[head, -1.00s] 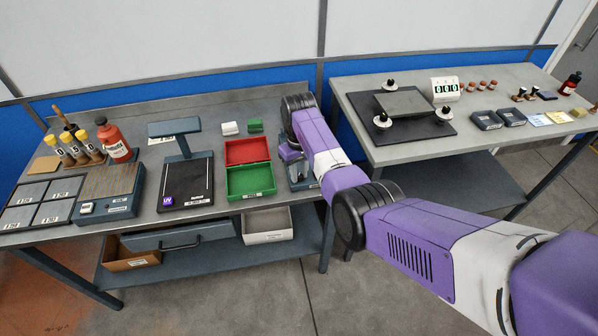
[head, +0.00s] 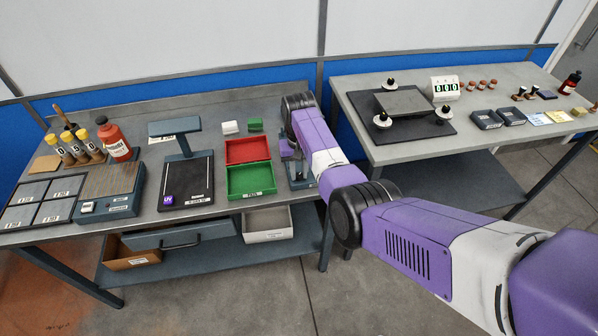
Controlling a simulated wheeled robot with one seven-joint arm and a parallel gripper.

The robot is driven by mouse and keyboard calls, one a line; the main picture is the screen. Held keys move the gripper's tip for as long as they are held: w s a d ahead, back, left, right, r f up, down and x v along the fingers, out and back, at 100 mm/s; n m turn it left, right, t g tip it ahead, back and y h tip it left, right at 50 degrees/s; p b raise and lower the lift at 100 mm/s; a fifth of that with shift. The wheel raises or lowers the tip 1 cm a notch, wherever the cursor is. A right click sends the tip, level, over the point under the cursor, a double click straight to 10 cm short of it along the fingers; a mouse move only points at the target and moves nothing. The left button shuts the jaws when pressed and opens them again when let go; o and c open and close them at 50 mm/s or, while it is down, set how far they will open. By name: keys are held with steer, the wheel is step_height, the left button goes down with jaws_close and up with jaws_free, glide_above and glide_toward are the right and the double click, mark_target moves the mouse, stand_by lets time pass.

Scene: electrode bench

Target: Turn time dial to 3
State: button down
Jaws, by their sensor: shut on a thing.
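My gripper (head: 290,155) is at the right end of the left bench, partly hidden by my own purple and white arm. It is low over a small blue-grey device (head: 298,184), of which only the front and edges show. The gripper is shut on a part of this device, which looks to be the time dial. The dial itself, its marks and the fingertips are hidden, so its setting cannot be read.
Left of the gripper are an open red and green box (head: 251,181) and a black UV lamp stand (head: 186,184). A red bottle (head: 114,139) stands further left. The right bench (head: 395,153) carries a black plate (head: 415,130) and a counter display (head: 445,89).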

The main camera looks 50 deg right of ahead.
mark_target(299, 175)
steer(key=shift+w+r, duration=0.1)
steer(key=c, duration=1.2)
jaws_free()
steer(key=shift+c, duration=0.2)
steer(key=shift+r+b, duration=0.35)
steer(key=shift+r, duration=3.55)
